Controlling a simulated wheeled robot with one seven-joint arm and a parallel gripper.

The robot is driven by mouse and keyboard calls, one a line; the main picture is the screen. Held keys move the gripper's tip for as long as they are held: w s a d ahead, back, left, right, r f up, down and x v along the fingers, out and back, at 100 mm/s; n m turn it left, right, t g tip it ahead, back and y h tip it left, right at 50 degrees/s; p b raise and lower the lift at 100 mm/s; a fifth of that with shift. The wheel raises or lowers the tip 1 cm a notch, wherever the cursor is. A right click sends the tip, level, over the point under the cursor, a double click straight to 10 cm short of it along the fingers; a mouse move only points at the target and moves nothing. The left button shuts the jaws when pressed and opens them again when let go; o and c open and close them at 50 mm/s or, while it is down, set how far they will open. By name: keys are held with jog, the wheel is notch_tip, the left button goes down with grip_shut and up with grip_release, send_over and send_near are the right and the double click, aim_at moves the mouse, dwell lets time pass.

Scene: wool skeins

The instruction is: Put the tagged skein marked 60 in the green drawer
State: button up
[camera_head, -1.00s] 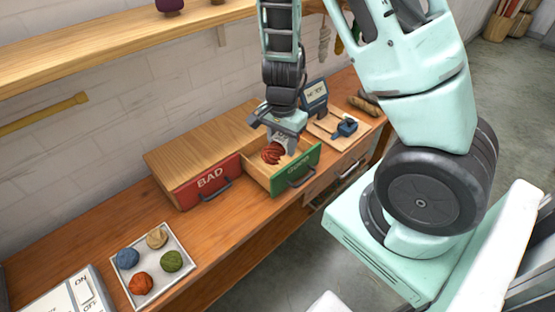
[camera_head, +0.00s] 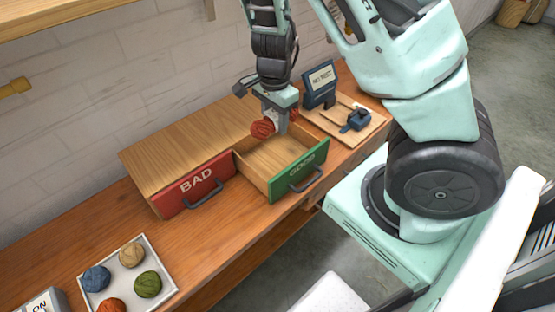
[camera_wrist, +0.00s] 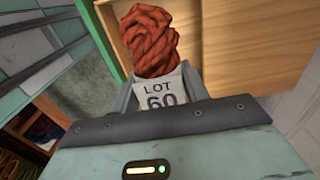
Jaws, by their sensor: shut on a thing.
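The red twisted skein (camera_wrist: 150,42) carries a white tag (camera_wrist: 162,92) reading LOT 60 in the wrist view. My gripper (camera_head: 276,118) is shut on it. In the head view the skein (camera_head: 263,129) hangs at the back end of the green drawer (camera_head: 298,171), which is marked GOOD and stands open. The skein looks raised above the drawer floor. The drawer floor that shows is bare wood.
A closed red drawer (camera_head: 193,186) marked BAD is left of the green one. A white tray (camera_head: 157,261) with several yarn balls lies at the lower left. A dark sign (camera_head: 321,84) and a wooden board with a blue device (camera_head: 355,120) stand to the right.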

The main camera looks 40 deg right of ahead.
jog(key=f, duration=0.1)
jog(key=f+b, duration=0.1)
jog(key=w+d+f+b, duration=0.1)
jog(key=shift+f, duration=0.1)
jog(key=b, duration=0.3)
send_near(275, 160)
notch_tip(275, 160, down, 5)
jog(key=shift+d+f, duration=0.1)
jog(key=shift+f, duration=0.05)
jog(key=shift+f+b, duration=0.45)
jog(key=shift+f, duration=0.2)
jog(key=o, duration=1)
jog(key=shift+r, duration=0.1)
